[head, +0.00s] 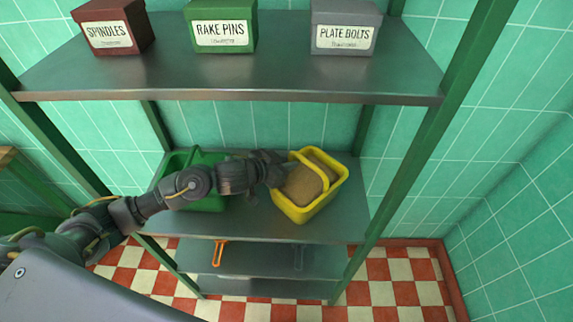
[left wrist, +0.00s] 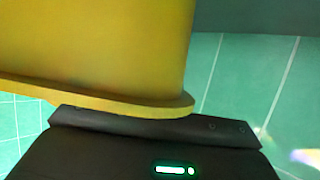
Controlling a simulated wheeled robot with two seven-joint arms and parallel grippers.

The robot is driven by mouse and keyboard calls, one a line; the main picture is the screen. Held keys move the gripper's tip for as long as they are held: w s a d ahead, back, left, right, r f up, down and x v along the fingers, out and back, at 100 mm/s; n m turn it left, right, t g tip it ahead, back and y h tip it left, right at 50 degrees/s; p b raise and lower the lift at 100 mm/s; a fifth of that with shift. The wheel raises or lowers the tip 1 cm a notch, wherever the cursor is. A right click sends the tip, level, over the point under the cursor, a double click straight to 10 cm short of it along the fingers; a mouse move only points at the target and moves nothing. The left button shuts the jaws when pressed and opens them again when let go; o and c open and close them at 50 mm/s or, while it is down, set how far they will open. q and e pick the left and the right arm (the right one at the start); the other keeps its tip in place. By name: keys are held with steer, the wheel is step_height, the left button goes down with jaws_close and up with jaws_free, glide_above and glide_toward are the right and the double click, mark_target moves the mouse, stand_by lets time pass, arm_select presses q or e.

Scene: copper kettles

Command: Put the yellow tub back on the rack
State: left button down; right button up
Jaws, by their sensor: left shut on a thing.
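The yellow tub (head: 318,206) is at the right part of the rack's middle shelf (head: 240,226). It holds a brown, grainy fill and has a yellow handle. My left gripper (head: 277,172) reaches in from the left and is shut on the tub's left side, near the rim. The tub's yellow wall also fills the upper left of the left wrist view (left wrist: 100,45), with its rim against my dark gripper. I cannot tell whether the tub's base touches the shelf. My right gripper is not in view.
A green tub (head: 207,203) stands left of the yellow one, partly behind my left arm. The upper shelf (head: 240,76) holds boxes labelled Spindles (head: 112,28), Rake Pins (head: 220,28) and Plate Bolts (head: 345,28). A green post (head: 415,165) bounds the right.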

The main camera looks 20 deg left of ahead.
arm_select(q)
steer(key=shift+r, duration=0.25)
steer(key=shift+f, duration=0.1)
steer(key=c, duration=1.5)
jaws_free()
steer(key=shift+f, duration=0.15)
steer(key=shift+o, duration=0.2)
steer(key=v, duration=1.2)
